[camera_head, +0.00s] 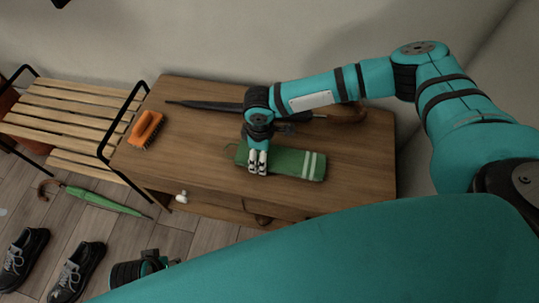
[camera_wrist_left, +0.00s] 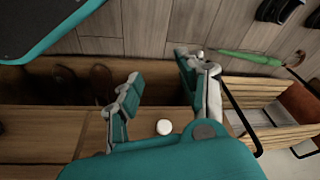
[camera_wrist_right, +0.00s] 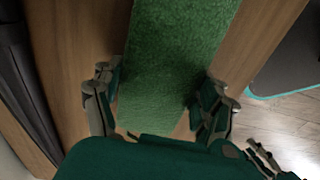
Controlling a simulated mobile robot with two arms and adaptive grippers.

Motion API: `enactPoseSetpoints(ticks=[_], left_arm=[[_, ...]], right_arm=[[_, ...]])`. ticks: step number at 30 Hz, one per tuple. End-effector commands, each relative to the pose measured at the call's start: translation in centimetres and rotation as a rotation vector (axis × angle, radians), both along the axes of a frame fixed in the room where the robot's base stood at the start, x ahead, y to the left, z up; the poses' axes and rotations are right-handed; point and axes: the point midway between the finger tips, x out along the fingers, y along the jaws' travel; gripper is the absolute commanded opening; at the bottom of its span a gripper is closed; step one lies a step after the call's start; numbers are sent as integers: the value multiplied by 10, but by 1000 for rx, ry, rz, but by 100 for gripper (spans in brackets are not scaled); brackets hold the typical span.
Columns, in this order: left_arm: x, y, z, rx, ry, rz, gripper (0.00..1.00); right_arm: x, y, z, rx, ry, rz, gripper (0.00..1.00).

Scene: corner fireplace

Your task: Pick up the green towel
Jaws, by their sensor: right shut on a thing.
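The green towel (camera_head: 288,162), folded long with white stripes at its right end, lies on the wooden cabinet top. My right gripper (camera_head: 257,162) comes down on its left part from above. In the right wrist view the right gripper's fingers (camera_wrist_right: 160,85) sit on both sides of the towel (camera_wrist_right: 172,55), shut on it. The towel appears to rest on the wood; a gap under it cannot be seen. My left gripper (camera_wrist_left: 158,72) is open and empty, low in front of the cabinet, with a white knob (camera_wrist_left: 164,127) close by.
A dark umbrella (camera_head: 205,105) lies behind the towel, passing behind my right arm. An orange brush (camera_head: 145,129) lies at the cabinet's left end. A slatted bench (camera_head: 65,112), a green umbrella (camera_head: 105,201) and black shoes (camera_head: 76,270) are at left. The cabinet's front right top is bare.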

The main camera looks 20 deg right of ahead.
Motion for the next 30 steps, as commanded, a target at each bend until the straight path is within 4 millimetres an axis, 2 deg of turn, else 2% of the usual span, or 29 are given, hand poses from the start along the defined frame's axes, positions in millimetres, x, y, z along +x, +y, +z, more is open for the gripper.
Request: enactPoseSetpoints(ticks=[5, 13, 24, 30], left_arm=[[0, 0, -1, -1, -4, 0, 40], [-5, 0, -40, 2, 24, -3, 40], [-14, 1, -70, 4, 39, -6, 40], [-18, 2, -81, 4, 44, -7, 40]], right_arm=[[0, 0, 8, 2, -1, 0, 34], [1, 1, 40, 2, -2, 1, 34], [-30, 91, 45, 5, 2, 6, 34], [-43, 130, 49, 3, 1, 2, 34]])
